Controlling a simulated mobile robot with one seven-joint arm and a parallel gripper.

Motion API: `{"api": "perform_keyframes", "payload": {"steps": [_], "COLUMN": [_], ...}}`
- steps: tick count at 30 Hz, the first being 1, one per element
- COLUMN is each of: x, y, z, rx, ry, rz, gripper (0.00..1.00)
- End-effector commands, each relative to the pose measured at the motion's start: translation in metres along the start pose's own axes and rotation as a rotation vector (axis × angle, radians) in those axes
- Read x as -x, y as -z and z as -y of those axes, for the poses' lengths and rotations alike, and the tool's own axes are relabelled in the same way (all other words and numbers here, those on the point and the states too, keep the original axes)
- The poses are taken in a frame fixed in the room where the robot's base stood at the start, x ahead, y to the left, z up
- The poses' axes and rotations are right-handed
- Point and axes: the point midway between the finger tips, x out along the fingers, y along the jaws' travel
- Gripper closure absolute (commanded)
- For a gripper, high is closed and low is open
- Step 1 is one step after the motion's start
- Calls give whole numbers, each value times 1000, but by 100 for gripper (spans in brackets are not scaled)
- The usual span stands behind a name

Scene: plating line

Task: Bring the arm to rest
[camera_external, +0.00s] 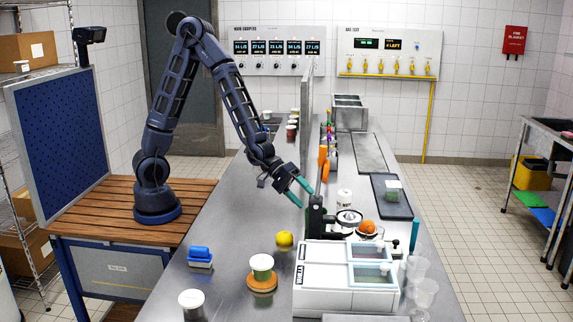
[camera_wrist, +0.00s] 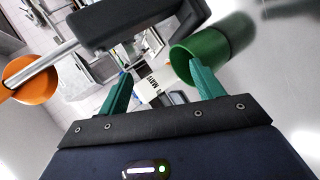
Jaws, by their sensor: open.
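My arm (camera_external: 235,95) rises from its base on a wooden-topped bench, bends at the top and reaches down to the right over the steel counter. My gripper (camera_external: 304,195) is above the counter, just left of and above a black stand (camera_external: 316,217). Its teal fingers are apart. In the wrist view my gripper (camera_wrist: 160,75) holds nothing. A green cylinder (camera_wrist: 228,38) shows close to the right finger; I cannot tell whether they touch. A white labelled container (camera_wrist: 160,85) shows beyond the fingers.
A black block on a metal rod (camera_wrist: 130,18) and an orange piece (camera_wrist: 35,82) are close in the wrist view. An upright panel (camera_external: 306,100) stands behind my gripper. A white bin unit (camera_external: 325,270), lemon (camera_external: 284,239) and lidded cup (camera_external: 262,265) are in front.

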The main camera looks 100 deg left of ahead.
Motion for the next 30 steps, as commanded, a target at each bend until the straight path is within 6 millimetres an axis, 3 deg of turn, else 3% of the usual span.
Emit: {"api": "perform_keyframes", "payload": {"steps": [8, 14, 30], "x": [43, 86, 233], "y": [10, 17, 15], "z": [5, 3, -11], "rx": [-274, -449, -779], "ry": [190, 323, 600], "rz": [-69, -105, -109], "gripper": [33, 33, 33]}}
